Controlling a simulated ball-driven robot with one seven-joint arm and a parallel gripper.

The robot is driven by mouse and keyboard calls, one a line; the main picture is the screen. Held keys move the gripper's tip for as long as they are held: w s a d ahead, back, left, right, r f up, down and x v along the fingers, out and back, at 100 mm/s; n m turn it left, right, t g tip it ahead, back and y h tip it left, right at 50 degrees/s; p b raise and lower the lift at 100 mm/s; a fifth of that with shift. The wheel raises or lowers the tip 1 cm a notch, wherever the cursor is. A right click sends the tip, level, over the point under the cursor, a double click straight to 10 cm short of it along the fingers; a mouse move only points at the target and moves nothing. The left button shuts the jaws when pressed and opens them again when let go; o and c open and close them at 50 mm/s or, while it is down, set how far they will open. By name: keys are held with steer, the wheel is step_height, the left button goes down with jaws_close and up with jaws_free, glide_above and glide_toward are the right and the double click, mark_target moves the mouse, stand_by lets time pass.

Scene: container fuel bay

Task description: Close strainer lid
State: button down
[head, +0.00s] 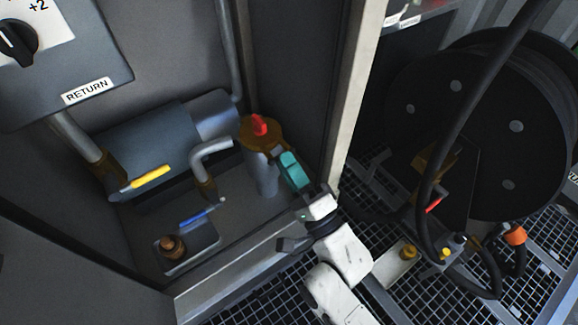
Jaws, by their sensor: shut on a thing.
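The strainer lid (250,137) is a brass-brown disc with a red knob (259,124) on top. It shows in the middle of the head view, over the upright grey strainer body (266,180). My gripper (280,156), dark with a teal part, reaches in from the lower right. Its tips are at the lid's lower right edge and are shut on it. The fingers cover that edge, and I cannot tell whether the lid sits flush on the body.
Left of the strainer are a bent grey pipe (207,163), a grey cylinder with a yellow handle (152,177) and a blue lever (194,219). A cabinet post (350,110) stands close on the right. A hose reel (480,120) is beyond it.

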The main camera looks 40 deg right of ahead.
steer(key=shift+w+a+f+b, duration=0.15)
steer(key=shift+f+b, duration=0.15)
steer(key=shift+f, duration=0.25)
steer(key=c, duration=1.2)
jaws_free()
steer(key=p+v, duration=0.1)
steer(key=v, duration=0.9)
steer(key=shift+s+p, duration=0.35)
steer(key=shift+s, duration=0.05)
steer(key=shift+f, duration=0.1)
